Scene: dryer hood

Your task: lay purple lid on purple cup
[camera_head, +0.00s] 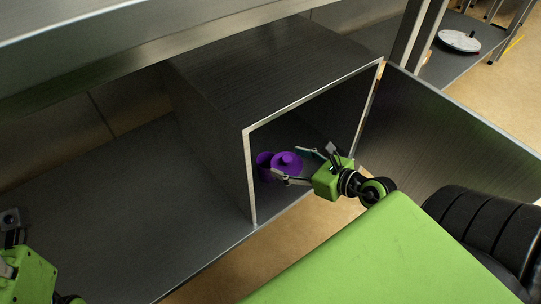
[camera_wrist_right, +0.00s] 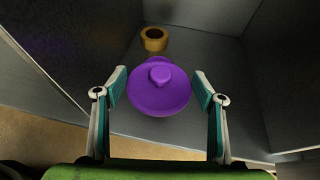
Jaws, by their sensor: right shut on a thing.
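The purple lid (camera_head: 289,161), a round disc with a knob, is between the fingertips of my right gripper (camera_head: 290,165) inside the open metal box. In the right wrist view, the lid (camera_wrist_right: 160,97) sits between the two fingers of the right gripper (camera_wrist_right: 159,78), which is shut on it. The purple cup (camera_head: 264,167) stands just left of the lid in the head view, close to it and partly covered. Whether lid and cup touch cannot be told. My left gripper (camera_head: 14,240) is at the lower left edge, cut off, its fingers unclear.
The metal box (camera_head: 248,190) has side walls and a top around the right gripper. Its door (camera_head: 450,130) stands open at the right. A yellow-brown ring-shaped thing (camera_wrist_right: 154,45) stands deeper inside. The shelf (camera_head: 120,220) left of the box is clear.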

